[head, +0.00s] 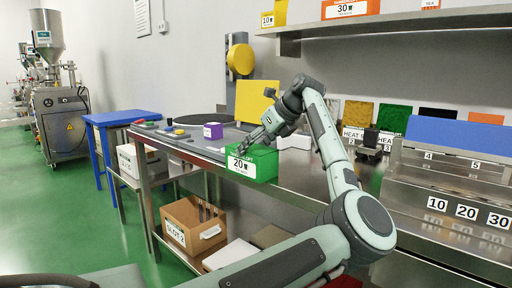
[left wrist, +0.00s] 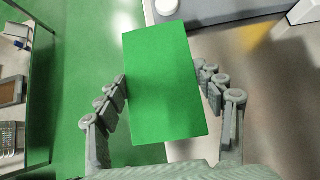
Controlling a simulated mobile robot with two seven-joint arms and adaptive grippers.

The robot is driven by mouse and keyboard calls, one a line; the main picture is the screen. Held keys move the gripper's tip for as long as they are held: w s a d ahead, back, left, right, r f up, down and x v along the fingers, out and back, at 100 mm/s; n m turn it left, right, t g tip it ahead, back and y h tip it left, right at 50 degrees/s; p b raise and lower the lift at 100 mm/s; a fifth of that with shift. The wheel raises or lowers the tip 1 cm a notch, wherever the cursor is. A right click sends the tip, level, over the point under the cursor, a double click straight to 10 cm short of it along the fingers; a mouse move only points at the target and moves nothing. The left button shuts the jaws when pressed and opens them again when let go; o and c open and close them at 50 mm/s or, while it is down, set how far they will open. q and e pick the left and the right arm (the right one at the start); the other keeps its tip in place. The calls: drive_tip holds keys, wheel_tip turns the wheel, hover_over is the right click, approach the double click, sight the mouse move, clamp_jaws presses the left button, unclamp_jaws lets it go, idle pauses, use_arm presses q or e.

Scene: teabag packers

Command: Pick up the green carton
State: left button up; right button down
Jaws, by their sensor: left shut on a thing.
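The green carton (head: 252,164) has a white label reading 20 and shows at the front edge of the steel table in the head view. In the left wrist view the green carton (left wrist: 163,90) fills the middle, a plain green face between the fingers. My left gripper (head: 246,146) is shut on it from above, one finger on each side; the fingers also show in the left wrist view (left wrist: 161,77). The carton overlaps the table edge and green floor in that view. I cannot tell whether its underside touches the table. My right gripper is not in view.
A yellow panel (head: 256,100) is behind my gripper. A numbered steel rack (head: 450,200) stands at the right. A cardboard box (head: 194,224) sits on the lower shelf.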

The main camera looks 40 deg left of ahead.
use_arm(q)
drive_tip(key=o, duration=1.2)
drive_tip(key=v, duration=1.2)
